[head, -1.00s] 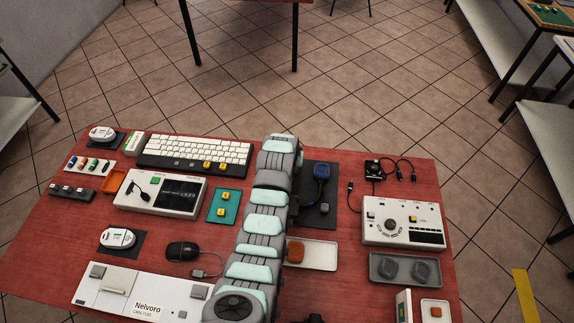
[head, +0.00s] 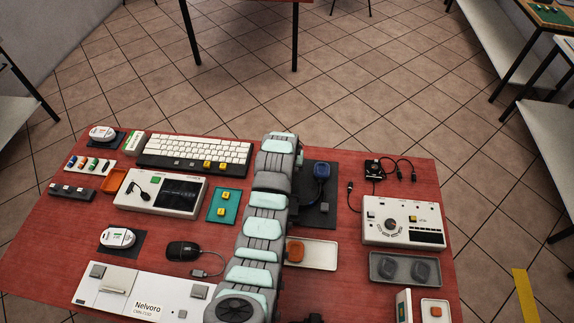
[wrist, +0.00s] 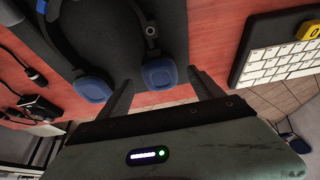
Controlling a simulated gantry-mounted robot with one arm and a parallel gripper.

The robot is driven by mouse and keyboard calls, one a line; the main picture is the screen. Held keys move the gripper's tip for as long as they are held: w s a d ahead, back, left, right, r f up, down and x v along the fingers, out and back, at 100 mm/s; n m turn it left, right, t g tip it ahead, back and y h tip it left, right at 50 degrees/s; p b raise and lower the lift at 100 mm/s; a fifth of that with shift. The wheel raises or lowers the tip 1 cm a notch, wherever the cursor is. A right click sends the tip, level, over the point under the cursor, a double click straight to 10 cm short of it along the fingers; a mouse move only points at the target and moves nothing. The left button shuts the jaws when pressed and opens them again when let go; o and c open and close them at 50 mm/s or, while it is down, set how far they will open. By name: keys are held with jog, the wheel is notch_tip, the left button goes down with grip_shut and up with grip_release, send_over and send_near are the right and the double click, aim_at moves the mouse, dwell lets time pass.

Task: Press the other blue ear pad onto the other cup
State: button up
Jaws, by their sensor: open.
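A dark headset lies on a black mat (head: 318,213). In the wrist view its two cups show blue pads: one cup's blue pad (wrist: 94,89) at left and the other cup's blue pad (wrist: 159,77) at centre. In the head view one blue pad (head: 321,170) shows to the right of my arm; the other is hidden behind the arm. My gripper (wrist: 162,80) is open, its fingers on either side of the centre pad and apart from each other. I cannot tell whether they touch the pad or how firmly it sits on its cup.
A white keyboard (head: 195,153) lies to the left of my arm. A white tray (head: 321,255) with an orange piece (head: 295,251) is in front of the mat. A grey tray (head: 378,277) with two dark pieces and a white control box (head: 404,222) stand at right.

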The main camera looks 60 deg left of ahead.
jog(key=v, duration=0.9)
